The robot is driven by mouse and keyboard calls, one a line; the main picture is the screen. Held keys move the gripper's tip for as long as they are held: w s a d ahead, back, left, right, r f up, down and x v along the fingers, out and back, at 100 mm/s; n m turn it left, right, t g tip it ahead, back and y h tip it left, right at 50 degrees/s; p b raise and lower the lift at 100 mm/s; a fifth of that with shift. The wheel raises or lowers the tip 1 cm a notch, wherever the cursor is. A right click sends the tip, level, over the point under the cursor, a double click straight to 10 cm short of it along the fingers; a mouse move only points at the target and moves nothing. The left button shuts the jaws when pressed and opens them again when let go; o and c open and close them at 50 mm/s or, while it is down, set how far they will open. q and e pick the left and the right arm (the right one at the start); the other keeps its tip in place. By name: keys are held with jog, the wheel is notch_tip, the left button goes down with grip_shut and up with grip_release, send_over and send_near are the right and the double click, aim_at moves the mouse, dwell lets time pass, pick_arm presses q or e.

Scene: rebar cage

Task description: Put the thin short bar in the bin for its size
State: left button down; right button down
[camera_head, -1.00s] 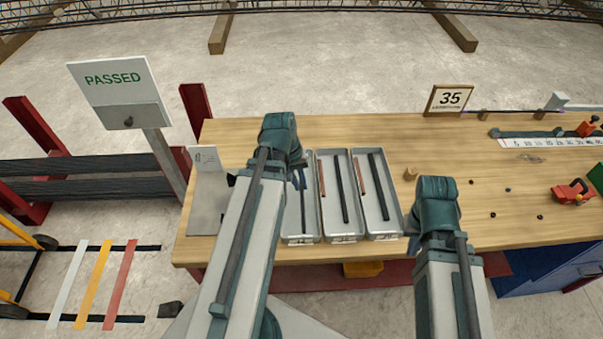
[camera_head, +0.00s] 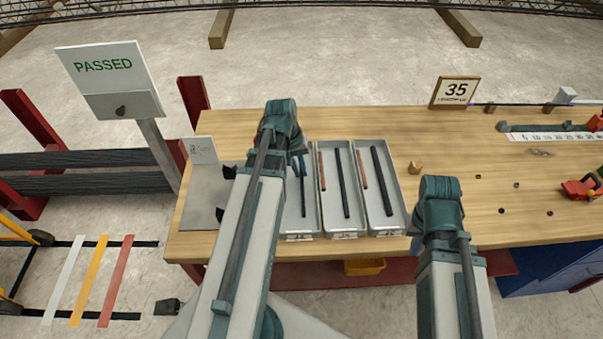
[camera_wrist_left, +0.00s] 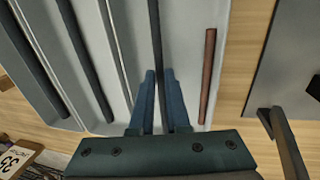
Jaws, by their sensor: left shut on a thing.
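My left gripper (camera_head: 299,163) is over the leftmost of three grey bins and is shut on a thin dark bar (camera_head: 303,196). In the left wrist view the blue fingers (camera_wrist_left: 160,100) close around this bar (camera_wrist_left: 156,40), which runs lengthwise along the bin. I cannot tell if it touches the floor of the leftmost bin (camera_head: 299,236). A short rust-brown bar (camera_wrist_left: 207,75) lies beside it in that bin, hidden behind my arm in the head view. The middle bin (camera_head: 343,234) and right bin (camera_head: 387,229) each hold a rust-brown and a dark bar.
A grey plate with dark upright holders (camera_head: 197,205) stands left of the bins. A small wooden block (camera_head: 415,167) sits to their right, near the 35 sign (camera_head: 456,91). A PASSED sign (camera_head: 108,72) stands at left. The bench behind the bins is clear.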

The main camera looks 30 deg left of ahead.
pick_arm(q)
jog(key=shift+r, duration=0.1)
jog(key=shift+f+b, duration=0.6)
jog(key=shift+f, duration=0.05)
jog(key=c, duration=0.9)
grip_release()
jog(key=shift+r, duration=0.1)
notch_tip(320, 180, up, 13)
jog(key=s+a+p, duration=0.1)
jog(key=a+p, duration=0.1)
jog(key=p, duration=1.1)
jog(key=shift+s, duration=0.15)
jog(key=s+d+m+y, duration=0.1)
jog(key=s+d+m, duration=0.2)
jog(key=d, duration=1)
jog(key=s+d+m+g+y, duration=0.1)
jog(key=d+m, duration=0.6)
jog(key=d, duration=0.7)
jog(key=s+y, duration=0.1)
jog(key=s, duration=0.1)
jog(key=shift+s+f, duration=0.2)
jog(key=shift+s, duration=0.1)
